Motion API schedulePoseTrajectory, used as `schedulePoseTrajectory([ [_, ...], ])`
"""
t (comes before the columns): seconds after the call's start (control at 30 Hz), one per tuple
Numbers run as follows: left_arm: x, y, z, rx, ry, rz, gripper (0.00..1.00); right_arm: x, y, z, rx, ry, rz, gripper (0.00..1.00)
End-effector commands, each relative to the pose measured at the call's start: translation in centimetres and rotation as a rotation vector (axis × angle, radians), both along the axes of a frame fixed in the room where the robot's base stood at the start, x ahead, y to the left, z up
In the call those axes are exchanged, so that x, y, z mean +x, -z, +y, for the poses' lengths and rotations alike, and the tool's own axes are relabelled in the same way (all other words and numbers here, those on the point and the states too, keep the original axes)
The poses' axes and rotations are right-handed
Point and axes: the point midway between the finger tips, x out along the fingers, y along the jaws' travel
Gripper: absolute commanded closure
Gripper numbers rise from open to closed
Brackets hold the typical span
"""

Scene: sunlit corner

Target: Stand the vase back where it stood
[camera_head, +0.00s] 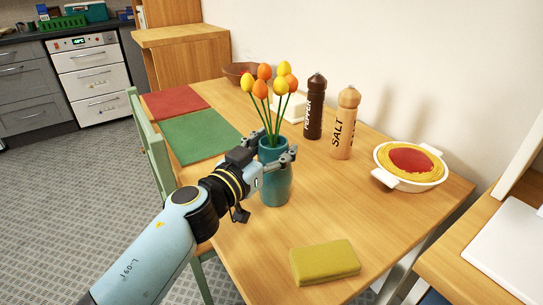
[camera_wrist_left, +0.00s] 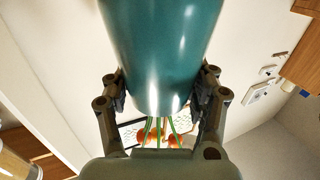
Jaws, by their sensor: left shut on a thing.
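The teal vase (camera_head: 274,188) with orange and yellow tulips (camera_head: 269,84) is upright at the middle of the wooden table (camera_head: 235,250). My left gripper (camera_head: 272,161) is shut on the vase's upper body, with a finger on each side. In the left wrist view the vase (camera_wrist_left: 162,45) fills the space between the two fingers (camera_wrist_left: 160,92), its stems and blooms showing beyond it. I cannot tell whether the vase's base touches the table or hangs slightly above it. My right gripper is not in view.
Behind the vase stand the pepper mill (camera_head: 315,108), the salt mill (camera_head: 345,125) and a white object (camera_head: 289,108). A pasta dish (camera_head: 409,183) is at right, a yellow-green sponge-like block (camera_head: 324,262) in front. Green (camera_head: 200,137) and red (camera_head: 175,101) mats lie left, beside a green chair (camera_head: 155,150).

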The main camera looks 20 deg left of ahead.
Motion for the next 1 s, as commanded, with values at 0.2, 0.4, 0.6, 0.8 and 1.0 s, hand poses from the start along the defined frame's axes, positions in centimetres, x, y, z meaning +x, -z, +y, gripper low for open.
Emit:
schedulePoseTrajectory([
  [0.2, 0.1, -0.3, 0.0, -0.002, 0.000, -0.005, 0.99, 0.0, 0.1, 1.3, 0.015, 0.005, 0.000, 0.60],
  [0.4, 0.0, 0.1, 0.0, -0.001, 0.000, 0.000, 0.36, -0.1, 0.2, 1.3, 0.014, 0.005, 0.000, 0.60],
  [0.6, 0.0, 0.1, 0.0, -0.001, 0.000, 0.000, 0.16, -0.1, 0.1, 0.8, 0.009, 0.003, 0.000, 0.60],
  [0.8, 0.0, 0.1, 0.0, 0.000, 0.000, 0.000, 0.16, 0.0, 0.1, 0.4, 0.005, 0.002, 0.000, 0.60],
  [1.0, -1.7, 0.0, 0.4, 0.001, 0.000, 0.002, 0.16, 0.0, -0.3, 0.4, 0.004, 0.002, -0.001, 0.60],
])
